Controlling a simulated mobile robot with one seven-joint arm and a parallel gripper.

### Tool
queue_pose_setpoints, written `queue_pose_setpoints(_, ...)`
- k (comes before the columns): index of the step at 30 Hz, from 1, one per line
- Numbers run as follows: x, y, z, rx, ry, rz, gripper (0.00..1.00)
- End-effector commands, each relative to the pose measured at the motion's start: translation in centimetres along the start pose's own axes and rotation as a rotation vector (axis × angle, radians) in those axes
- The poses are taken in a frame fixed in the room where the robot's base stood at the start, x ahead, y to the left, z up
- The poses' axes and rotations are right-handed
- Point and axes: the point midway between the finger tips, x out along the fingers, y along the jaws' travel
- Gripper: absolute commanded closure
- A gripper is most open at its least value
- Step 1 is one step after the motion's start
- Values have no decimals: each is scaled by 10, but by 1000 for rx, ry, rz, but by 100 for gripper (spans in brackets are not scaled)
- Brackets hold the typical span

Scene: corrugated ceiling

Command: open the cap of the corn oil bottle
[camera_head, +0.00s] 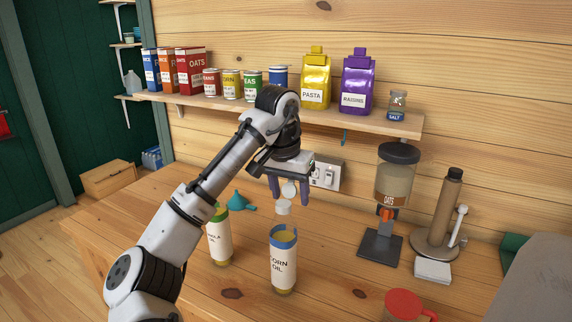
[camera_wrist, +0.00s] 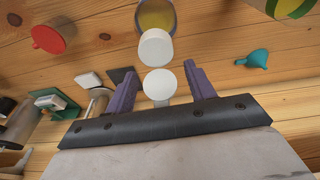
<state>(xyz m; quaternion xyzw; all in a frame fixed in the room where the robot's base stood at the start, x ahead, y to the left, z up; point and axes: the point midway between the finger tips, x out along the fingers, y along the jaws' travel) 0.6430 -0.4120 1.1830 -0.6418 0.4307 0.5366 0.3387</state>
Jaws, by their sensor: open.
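The corn oil bottle (camera_head: 284,262) stands upright on the wooden counter, with a blue band near its top. It has a white cap (camera_head: 284,208) with a round white lid part (camera_head: 289,189) above it. In the wrist view the white cap (camera_wrist: 155,47) sits at the bottle's top, and the round lid part (camera_wrist: 159,85) appears apart from its mouth, joined at the edge and seemingly flipped up. My gripper (camera_head: 291,198) is open above the bottle. In the wrist view my gripper (camera_wrist: 162,70) has its purple fingers either side of the lid part, with gaps on both sides.
A green-topped bottle (camera_head: 219,240) stands close by on the left, with a teal funnel (camera_head: 240,202) behind it. An oats dispenser (camera_head: 396,178) and a paper-towel-like stand (camera_head: 446,215) are at right. A red-topped item (camera_head: 404,303) is at front right. A shelf (camera_head: 385,124) hangs behind.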

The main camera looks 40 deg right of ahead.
Motion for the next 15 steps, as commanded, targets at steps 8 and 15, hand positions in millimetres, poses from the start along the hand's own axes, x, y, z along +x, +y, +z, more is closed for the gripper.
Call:
queue_pose_setpoints(8, -53, -1, 0, -3, 2, -5, 46)
queue_pose_setpoints(15, -96, 0, 0, -3, 2, -4, 46)
